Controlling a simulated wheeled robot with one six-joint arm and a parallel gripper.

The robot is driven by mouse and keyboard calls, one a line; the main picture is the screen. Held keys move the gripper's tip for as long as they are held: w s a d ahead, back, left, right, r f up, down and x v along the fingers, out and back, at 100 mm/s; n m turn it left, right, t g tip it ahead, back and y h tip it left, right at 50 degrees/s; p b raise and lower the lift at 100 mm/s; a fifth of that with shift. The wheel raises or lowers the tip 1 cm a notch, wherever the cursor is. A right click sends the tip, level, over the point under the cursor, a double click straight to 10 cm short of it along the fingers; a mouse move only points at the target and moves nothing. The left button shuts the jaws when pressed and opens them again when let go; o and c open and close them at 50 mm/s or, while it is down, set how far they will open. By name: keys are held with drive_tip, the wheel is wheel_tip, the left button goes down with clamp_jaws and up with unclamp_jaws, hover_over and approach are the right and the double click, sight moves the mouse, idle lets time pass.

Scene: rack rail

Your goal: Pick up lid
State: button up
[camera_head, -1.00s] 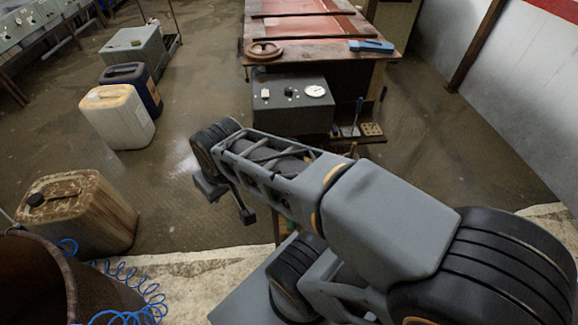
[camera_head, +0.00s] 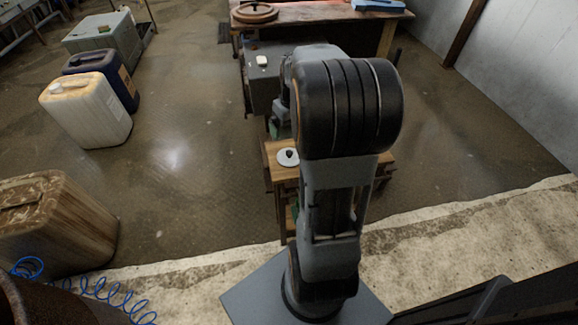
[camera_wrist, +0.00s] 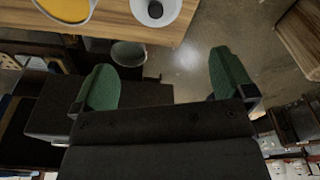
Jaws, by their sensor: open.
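The lid (camera_head: 288,157), a small white disc with a dark knob, lies on the left part of a small wooden table (camera_head: 276,172), just left of my arm. In the wrist view the lid (camera_wrist: 143,12) is at the top edge, partly cut off, on the wooden top (camera_wrist: 178,27). My gripper (camera_wrist: 163,62) is open and empty, its two green fingers wide apart. The lid lies beyond the fingertips, not between them. In the head view my arm hides most of the gripper and part of the table.
A vessel with yellow contents (camera_wrist: 66,8) is on the wooden top beside the lid in the wrist view. A grey bowl-like thing (camera_wrist: 128,53) shows below the table edge. A white canister (camera_head: 85,110) and a rusty can (camera_head: 58,222) stand on the floor at left. Floor between is clear.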

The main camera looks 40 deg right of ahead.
drive_tip(key=b, duration=0.2)
hover_over(289, 152)
drive_tip(key=f, duration=0.8)
drive_tip(key=shift+s+d+f, duration=0.1)
drive_tip(key=shift+s+f, duration=0.25)
drive_tip(key=shift+w+f+b, duration=0.15)
drive_tip(key=shift+f+b, duration=0.25)
drive_tip(key=shift+f, duration=1.05)
drive_tip(key=shift+w+f+b, duration=0.15)
drive_tip(key=shift+f+b, duration=0.2)
drive_tip(key=shift+f, duration=1.1)
drive_tip(key=c, duration=0.6)
